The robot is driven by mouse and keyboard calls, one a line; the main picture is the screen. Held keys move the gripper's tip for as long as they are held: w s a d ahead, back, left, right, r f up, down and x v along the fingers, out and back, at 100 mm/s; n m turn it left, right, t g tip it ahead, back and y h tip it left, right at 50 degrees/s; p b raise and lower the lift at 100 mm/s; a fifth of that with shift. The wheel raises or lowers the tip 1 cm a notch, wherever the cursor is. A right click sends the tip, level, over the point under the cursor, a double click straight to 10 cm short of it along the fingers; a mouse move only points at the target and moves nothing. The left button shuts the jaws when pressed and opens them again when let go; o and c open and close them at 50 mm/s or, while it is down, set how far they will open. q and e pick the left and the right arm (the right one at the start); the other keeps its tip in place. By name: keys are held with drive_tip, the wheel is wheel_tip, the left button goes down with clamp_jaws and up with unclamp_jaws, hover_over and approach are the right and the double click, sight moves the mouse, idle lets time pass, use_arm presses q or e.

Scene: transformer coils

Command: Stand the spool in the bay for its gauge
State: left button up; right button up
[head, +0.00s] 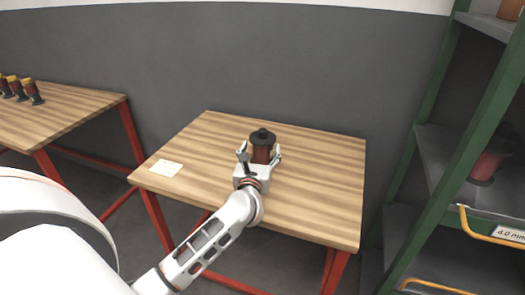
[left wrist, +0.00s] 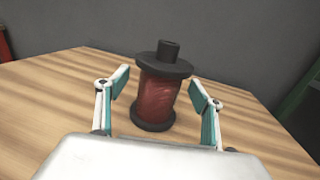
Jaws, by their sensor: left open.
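The spool (head: 262,143) stands upright on the wooden table, with black flanges, a black top knob and a dark red copper-like winding. It also shows in the left wrist view (left wrist: 159,96), between and a little beyond the fingers. My left gripper (head: 259,155) is open, its fingers on either side of the spool with gaps. In the left wrist view the left gripper (left wrist: 159,100) holds nothing. The green shelf rack (head: 440,140) at the right has bays; one label (head: 510,234) reads 4.0 mm. My right gripper is not in view.
A paper note (head: 166,168) lies on the left of the table (head: 320,190). Another table (head: 70,105) at the far left bears several smaller spools (head: 36,92). A reddish spool (head: 487,165) sits on a rack shelf. Orange rails (head: 480,228) edge the lower shelves.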

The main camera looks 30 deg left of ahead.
use_arm(q)
drive_tip(key=x, duration=0.3)
drive_tip(key=shift+w, duration=0.25)
drive_tip(key=c, duration=1.6)
drive_tip(key=shift+r, duration=0.2)
drive_tip(key=shift+c, duration=0.6)
